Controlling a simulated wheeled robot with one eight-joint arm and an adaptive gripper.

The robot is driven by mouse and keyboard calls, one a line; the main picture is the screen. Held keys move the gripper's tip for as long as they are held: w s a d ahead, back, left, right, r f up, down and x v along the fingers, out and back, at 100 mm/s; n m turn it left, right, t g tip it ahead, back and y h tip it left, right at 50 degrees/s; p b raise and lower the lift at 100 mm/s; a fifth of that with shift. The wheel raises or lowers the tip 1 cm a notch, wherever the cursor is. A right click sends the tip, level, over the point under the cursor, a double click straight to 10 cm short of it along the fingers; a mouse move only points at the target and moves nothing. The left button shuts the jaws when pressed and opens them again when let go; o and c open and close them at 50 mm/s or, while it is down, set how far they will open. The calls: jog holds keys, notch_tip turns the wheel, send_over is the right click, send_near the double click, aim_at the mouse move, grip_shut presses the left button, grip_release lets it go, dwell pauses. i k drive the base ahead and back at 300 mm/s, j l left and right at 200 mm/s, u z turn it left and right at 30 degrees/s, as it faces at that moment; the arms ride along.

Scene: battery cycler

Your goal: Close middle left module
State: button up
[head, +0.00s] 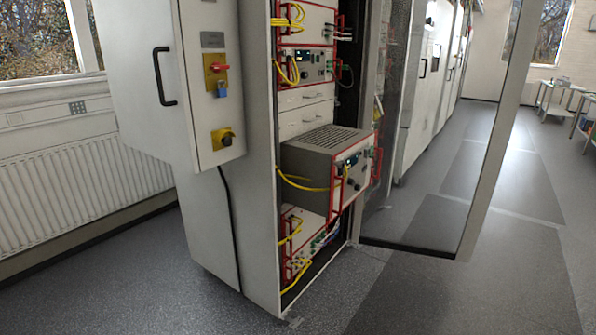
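The middle left module (310,169) is a grey box with a slotted top, and it sticks out of the front of the white cabinet (253,180). Its front panel carries knobs, connectors and red handles on both sides. Yellow cables run from the left of the cabinet to its front. Modules with red frames sit above it, and another module (300,236) sits below it; these are further in. My gripper is not in view.
A framed glass door (490,150) stands open to the right of the cabinet. A control box (212,85) with a black handle and switches is on the cabinet's left. A radiator (80,180) lines the left wall. The grey floor (440,285) in front is clear.

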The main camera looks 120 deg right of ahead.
aim_at(312, 155)
jog(key=z, duration=4.7)
jog(key=i+l, duration=0.2)
jog(key=i, duration=0.2)
jog(key=i+l+u, duration=0.1)
jog(key=i+l, duration=0.15)
jog(key=i, duration=0.15)
